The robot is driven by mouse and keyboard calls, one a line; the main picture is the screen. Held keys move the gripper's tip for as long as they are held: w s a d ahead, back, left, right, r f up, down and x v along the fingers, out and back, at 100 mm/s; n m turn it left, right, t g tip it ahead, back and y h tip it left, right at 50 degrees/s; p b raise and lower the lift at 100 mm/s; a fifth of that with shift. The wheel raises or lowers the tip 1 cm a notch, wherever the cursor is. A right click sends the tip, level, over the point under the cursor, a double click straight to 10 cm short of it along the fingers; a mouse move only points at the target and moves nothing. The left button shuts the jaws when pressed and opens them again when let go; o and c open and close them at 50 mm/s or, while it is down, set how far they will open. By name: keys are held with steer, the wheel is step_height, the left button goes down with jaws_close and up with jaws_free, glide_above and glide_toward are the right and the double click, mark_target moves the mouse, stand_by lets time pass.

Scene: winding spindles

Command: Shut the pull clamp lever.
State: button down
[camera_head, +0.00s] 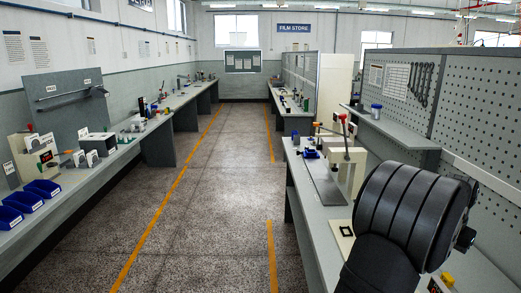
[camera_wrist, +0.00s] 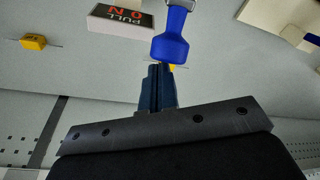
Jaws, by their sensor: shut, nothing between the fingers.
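In the wrist view, the blue handle of a lever (camera_wrist: 171,40) hangs down from a metal piece at the top edge. A box marked PULL (camera_wrist: 121,20) with red characters shows upside down beside it, to its left. My gripper (camera_wrist: 160,70) is shut and empty, its fingertips just below the handle's lower end. They are very close to it; I cannot tell if they touch. The rest of the clamp is out of view. In the head view my dark arm fills the right foreground, and my gripper cannot be made out.
A yellow block (camera_wrist: 33,42) lies to the left in the wrist view, and a beige part (camera_wrist: 256,12) is at upper right. In the head view, a press with a red-knobbed lever (camera_head: 345,160) stands on the right bench. A pegboard (camera_head: 480,115) rises behind the bench.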

steer(key=shift+a+x, duration=0.2)
steer(key=shift+x, duration=1.05)
steer(key=shift+s+f, duration=0.1)
steer(key=shift+s, duration=0.1)
steer(key=shift+a, duration=0.15)
steer(key=a, duration=1.1)
steer(key=shift+a, duration=0.35)
stand_by(0.4)
stand_by(0.6)
steer(key=d+v, duration=0.1)
steer(key=v, duration=0.7)
steer(key=shift+w+d, duration=0.2)
steer(key=shift+w, duration=0.3)
